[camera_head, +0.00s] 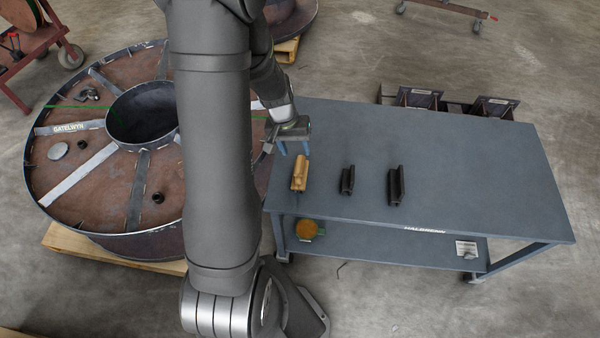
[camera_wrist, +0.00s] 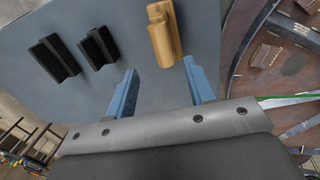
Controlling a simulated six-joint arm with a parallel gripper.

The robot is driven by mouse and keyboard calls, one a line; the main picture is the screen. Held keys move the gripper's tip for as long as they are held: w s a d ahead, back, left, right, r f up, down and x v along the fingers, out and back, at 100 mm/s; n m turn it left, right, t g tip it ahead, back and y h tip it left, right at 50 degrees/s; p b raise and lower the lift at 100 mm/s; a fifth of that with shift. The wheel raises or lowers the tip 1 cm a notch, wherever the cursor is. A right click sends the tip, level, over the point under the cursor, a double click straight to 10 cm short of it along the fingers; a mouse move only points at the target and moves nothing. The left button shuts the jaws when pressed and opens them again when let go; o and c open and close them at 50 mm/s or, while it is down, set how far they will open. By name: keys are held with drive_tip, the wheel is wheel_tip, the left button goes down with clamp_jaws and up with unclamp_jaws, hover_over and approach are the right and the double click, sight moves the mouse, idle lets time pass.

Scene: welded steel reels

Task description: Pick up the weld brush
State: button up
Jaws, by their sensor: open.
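A tan, wood-coloured piece with a raised ridge, which looks like the weld brush (camera_head: 300,174), lies near the left end of the blue-grey table. It also shows in the wrist view (camera_wrist: 164,36), ahead of my fingertips and nearer the right finger. Its bristles cannot be made out. My gripper (camera_head: 294,148) is above the table, just behind the tan piece in the head view.
Two similar black pieces, one smaller (camera_head: 347,180) and one larger (camera_head: 396,185), lie to the right on the table (camera_head: 480,170). The table's right half is clear. A large steel reel (camera_head: 60,190) stands close to the table's left side.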

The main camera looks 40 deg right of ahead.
sight(300, 163)
drive_tip(key=shift+s+d+f, duration=0.15)
drive_tip(key=shift+d+f, duration=0.05)
drive_tip(key=shift+f, duration=1.35)
drive_tip(key=shift+s+d+f, duration=0.2)
drive_tip(key=shift+f, duration=1.4)
drive_tip(key=shift+s+d+f, duration=0.15)
drive_tip(key=shift+d+f, duration=0.05)
drive_tip(key=shift+f, duration=1.35)
clamp_jaws()
drive_tip(key=shift+r, duration=0.1)
drive_tip(key=shift+r, duration=0.45)
wheel_tip(300, 163, up, 3)
drive_tip(key=shift+r, duration=0.15)
drive_tip(key=s+d+r, duration=0.1)
drive_tip(key=s+r, duration=0.5)
drive_tip(key=s, duration=0.5)
drive_tip(key=shift+s+d+r, duration=0.25)
drive_tip(key=shift+d+r, duration=0.1)
drive_tip(key=shift+d, duration=0.05)
